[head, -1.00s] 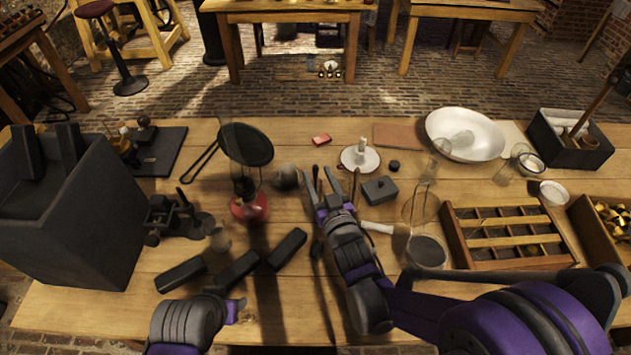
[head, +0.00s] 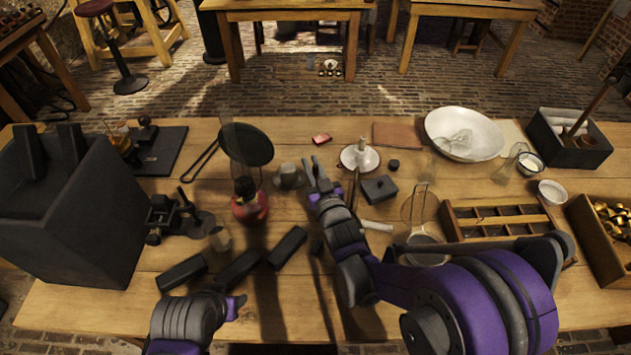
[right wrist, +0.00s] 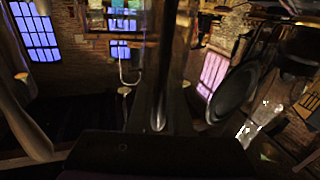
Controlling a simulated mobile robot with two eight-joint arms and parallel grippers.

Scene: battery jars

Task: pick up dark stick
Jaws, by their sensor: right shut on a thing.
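My right gripper (head: 319,172) is in the middle of the table, between the grey cup (head: 288,176) and the candle on a white dish (head: 360,157). Its two fingers are close together. In the right wrist view a slim dark stick with a pale sheen (right wrist: 158,118) shows between the fingers; most of it is hard to make out in the dim picture. In the head view the stick is too small to tell from the fingers. My left gripper (head: 236,308) is low at the front left, over the table, and its jaws are unclear.
Several dark bars (head: 287,247) lie left of my right arm. A red-based flask (head: 250,207) and a round dark pan (head: 247,145) stand left of the gripper. A small dark box (head: 380,189) is to its right. A white basin (head: 464,134) is at the back right.

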